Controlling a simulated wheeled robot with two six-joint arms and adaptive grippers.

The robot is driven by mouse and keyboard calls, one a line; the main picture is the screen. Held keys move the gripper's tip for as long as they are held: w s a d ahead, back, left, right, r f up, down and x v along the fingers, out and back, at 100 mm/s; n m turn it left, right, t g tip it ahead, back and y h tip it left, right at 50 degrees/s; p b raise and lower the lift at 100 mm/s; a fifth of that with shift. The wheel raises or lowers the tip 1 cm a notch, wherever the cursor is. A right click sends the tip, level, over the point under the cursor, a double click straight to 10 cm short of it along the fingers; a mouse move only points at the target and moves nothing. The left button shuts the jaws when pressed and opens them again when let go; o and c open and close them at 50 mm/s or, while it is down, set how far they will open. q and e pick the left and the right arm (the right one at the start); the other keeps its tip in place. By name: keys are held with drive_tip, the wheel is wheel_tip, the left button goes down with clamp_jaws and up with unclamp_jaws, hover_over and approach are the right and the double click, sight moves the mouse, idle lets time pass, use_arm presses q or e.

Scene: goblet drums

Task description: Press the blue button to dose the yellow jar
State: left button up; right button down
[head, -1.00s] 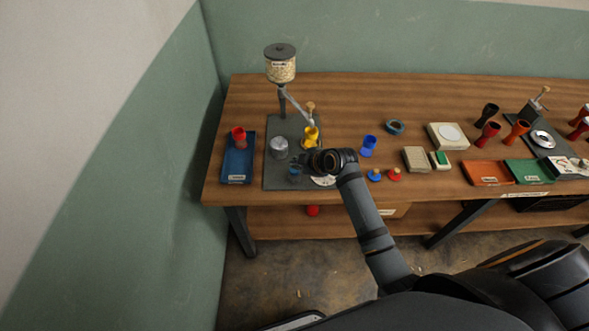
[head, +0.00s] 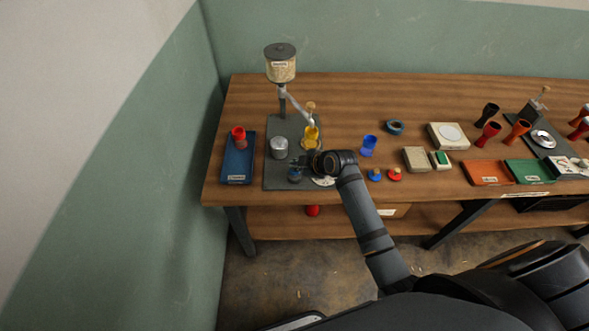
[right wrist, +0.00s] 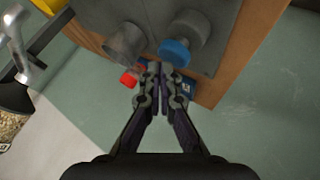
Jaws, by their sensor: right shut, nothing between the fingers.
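The yellow jar (head: 310,139) stands upright under the spout of the grain hopper (head: 281,66), on the grey base plate; a bit of yellow also shows at the top left of the right wrist view (right wrist: 48,5). The blue button (head: 294,175) is at the plate's front and shows as a blue cap on a grey stem in the right wrist view (right wrist: 174,52). My right gripper (head: 299,161) is shut and empty, its fingertips (right wrist: 162,70) close beside the button in the picture. I cannot tell whether they touch it. My left gripper is out of view.
A grey metal cup (head: 279,148) stands left of the button. A blue tray (head: 236,172) with a red jar (head: 238,136) is at the left. A blue jar (head: 368,145) and small blue and red knobs (head: 395,174) stand right of my arm. The middle back of the table is clear.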

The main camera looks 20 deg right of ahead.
drive_tip(key=shift+s+f+b, duration=0.1)
drive_tip(key=shift+f+b, duration=0.55)
drive_tip(key=shift+f, duration=0.4)
idle(0.7)
drive_tip(key=shift+r, duration=0.1)
drive_tip(key=shift+r+p, duration=1.35)
wheel_tip(320, 180, up, 5)
drive_tip(key=p, duration=0.5)
drive_tip(key=shift+r, duration=0.1)
